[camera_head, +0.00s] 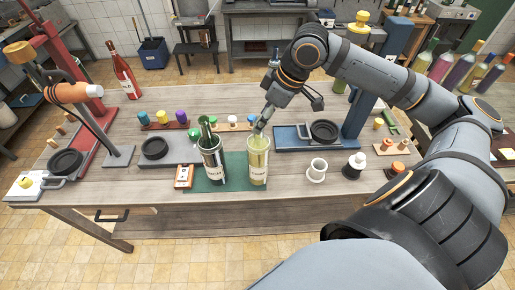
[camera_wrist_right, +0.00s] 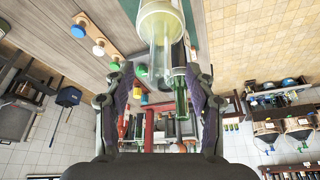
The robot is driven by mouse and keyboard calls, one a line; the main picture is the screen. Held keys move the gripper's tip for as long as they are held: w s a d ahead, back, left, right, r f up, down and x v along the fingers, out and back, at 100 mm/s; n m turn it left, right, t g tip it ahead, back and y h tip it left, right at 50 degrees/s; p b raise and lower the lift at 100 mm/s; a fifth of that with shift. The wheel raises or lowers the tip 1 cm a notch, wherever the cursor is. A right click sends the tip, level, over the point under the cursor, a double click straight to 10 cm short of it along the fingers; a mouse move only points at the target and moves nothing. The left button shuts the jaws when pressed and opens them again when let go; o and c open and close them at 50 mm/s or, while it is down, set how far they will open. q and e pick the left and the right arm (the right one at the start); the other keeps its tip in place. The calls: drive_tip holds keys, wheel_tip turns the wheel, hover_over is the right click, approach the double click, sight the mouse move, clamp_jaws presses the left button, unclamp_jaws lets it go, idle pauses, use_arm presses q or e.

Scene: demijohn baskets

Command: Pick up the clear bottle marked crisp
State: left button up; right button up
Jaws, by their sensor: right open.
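A clear, pale yellowish bottle (camera_head: 258,170) with a light label stands upright on a green mat (camera_head: 234,163); its label is too small to read. My right gripper (camera_head: 261,127) is at the top of this bottle in the head view. In the right wrist view, the right gripper (camera_wrist_right: 155,70) is open, with a finger on each side, and the clear bottle (camera_wrist_right: 160,28) reaches toward the gap between them. I cannot tell whether the fingers touch it. A dark green labelled bottle (camera_head: 211,160) stands just left of it, and a green neck (camera_wrist_right: 180,98) shows in the wrist view. My left gripper is not in view.
A small orange-and-white card stand (camera_head: 184,176) is left of the dark bottle. A white cup (camera_head: 316,170) and a black-and-white stopper piece (camera_head: 354,165) stand to the right. A row of coloured knobs (camera_head: 232,122) lies behind. The table's front edge is clear.

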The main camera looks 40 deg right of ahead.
sight(258, 153)
drive_tip(key=shift+s+a+f+p, duration=0.15)
drive_tip(key=shift+a+f+p, duration=0.2)
drive_tip(key=shift+p, duration=0.35)
drive_tip(key=f, duration=0.1)
drive_tip(key=w+f, duration=0.1)
drive_tip(key=f, duration=0.1)
drive_tip(key=shift+w+p, duration=0.2)
drive_tip(key=shift+p, duration=0.1)
drive_tip(key=shift+a+f, duration=0.15)
drive_tip(key=shift+f, duration=0.25)
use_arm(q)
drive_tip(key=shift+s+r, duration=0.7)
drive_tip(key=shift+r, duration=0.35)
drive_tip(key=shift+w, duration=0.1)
use_arm(e)
drive_tip(key=c, duration=0.4)
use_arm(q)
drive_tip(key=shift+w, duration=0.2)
use_arm(e)
clamp_jaws()
